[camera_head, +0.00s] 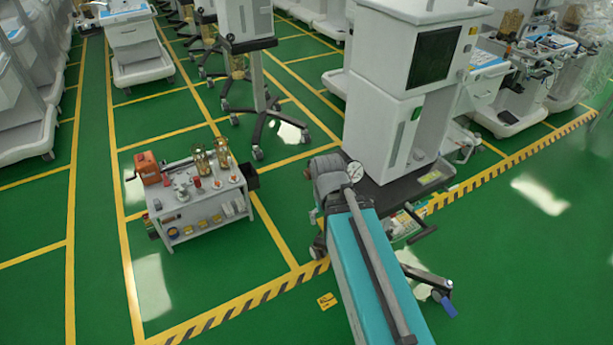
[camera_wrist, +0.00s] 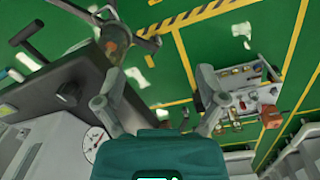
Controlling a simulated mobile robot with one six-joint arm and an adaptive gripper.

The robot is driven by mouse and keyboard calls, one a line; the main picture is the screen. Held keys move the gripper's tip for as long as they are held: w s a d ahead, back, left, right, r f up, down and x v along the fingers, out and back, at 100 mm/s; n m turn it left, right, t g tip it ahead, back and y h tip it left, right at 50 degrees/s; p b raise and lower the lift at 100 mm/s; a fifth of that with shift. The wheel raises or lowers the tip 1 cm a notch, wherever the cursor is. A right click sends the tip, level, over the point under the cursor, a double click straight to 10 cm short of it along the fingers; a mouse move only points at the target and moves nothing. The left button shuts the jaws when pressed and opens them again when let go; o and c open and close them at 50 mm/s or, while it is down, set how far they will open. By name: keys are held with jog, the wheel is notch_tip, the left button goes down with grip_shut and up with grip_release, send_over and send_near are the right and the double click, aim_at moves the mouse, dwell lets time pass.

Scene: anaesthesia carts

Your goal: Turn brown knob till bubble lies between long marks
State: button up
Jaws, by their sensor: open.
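I cannot make out the brown knob, a bubble or long marks in either view.
A grey cart (camera_head: 392,130) with a dark screen stands close beyond my arm. A small grey table (camera_head: 207,227) at left holds an orange-brown box (camera_head: 147,168), brass-and-glass items (camera_head: 200,161) and small parts. Green floor between the table and yellow-black line is clear.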

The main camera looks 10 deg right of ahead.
jog(key=w+d+f+m+h+b, duration=0.2)
jog(key=w+f+h+b, duration=0.2)
jog(key=w+f+b, duration=0.25)
jog(key=m+t+h+b, duration=0.6)
jog(key=m+h+b, duration=0.6)
jog(key=b, duration=0.9)
send_near(306, 175)
jog(key=a, duration=0.1)
jog(key=a+n, duration=0.1)
jog(key=a, duration=0.1)
jog(key=shift+s+f+h, duration=0.15)
jog(key=shift+s+h, duration=0.25)
jog(key=shift+d, duration=0.1)
jog(key=x, duration=1.3)
jog(key=shift+d+f, duration=0.1)
jog(key=shift+d, duration=0.3)
